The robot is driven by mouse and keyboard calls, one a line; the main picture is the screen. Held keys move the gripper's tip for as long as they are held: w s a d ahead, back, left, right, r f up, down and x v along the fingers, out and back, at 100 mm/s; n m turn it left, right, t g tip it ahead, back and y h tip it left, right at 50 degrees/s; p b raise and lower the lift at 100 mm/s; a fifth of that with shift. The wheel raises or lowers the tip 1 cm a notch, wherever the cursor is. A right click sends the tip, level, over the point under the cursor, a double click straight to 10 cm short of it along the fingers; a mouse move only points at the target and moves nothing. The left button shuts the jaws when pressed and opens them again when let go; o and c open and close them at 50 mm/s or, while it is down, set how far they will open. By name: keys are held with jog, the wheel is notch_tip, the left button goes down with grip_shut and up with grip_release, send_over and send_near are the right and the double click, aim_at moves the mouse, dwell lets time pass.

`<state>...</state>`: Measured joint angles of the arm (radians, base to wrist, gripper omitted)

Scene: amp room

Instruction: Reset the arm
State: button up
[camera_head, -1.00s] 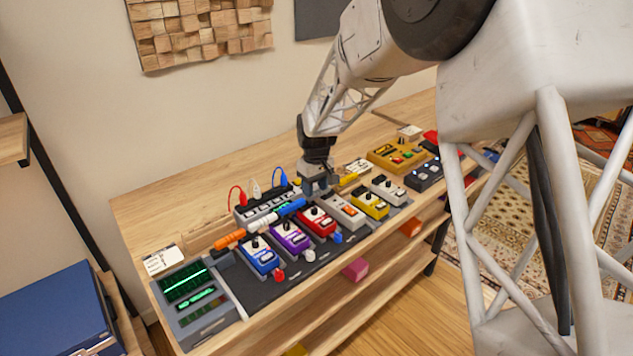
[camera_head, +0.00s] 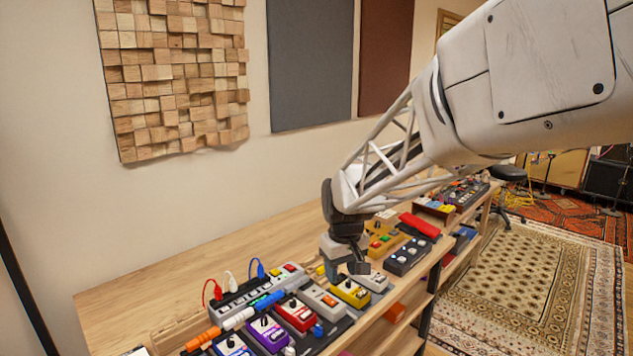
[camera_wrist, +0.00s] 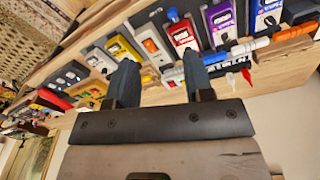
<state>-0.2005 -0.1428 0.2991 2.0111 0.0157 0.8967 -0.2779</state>
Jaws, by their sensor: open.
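My gripper (camera_head: 346,268) hangs over the pedal bench, close to the yellow pedal (camera_head: 351,292) and the white pedal (camera_head: 374,281) in the head view. In the wrist view my gripper (camera_wrist: 160,88) shows two dark fingers spread wide apart with nothing between them. It is open and empty. The arm reaches in from the upper right of the head view. Beyond the fingers in the wrist view are the yellow pedal (camera_wrist: 122,47) and the red pedal (camera_wrist: 184,36). I cannot tell the exact height of the fingertips over the pedals.
The wooden bench (camera_head: 200,262) carries a row of pedals and a power strip (camera_head: 262,290) with red, white and blue plugs. A mustard pedal (camera_head: 383,243) and a dark pedal (camera_head: 410,257) stand further right. The bench's back strip is clear. A patterned rug (camera_head: 540,290) lies right.

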jog(key=s+d+r+m, duration=0.1)
jog(key=s+d, duration=0.3)
jog(key=s, duration=0.6)
jog(key=s+d+r+m+t, duration=0.1)
jog(key=s+d, duration=0.3)
jog(key=s, duration=0.6)
jog(key=s+d+r+m, duration=0.2)
jog(key=s+d+m, duration=0.1)
jog(key=s, duration=0.7)
jog(key=shift+s+d+m+t, duration=0.15)
jog(key=shift+d+m+t, duration=0.2)
jog(key=shift+d, duration=0.55)
jog(key=shift+c, duration=0.5)
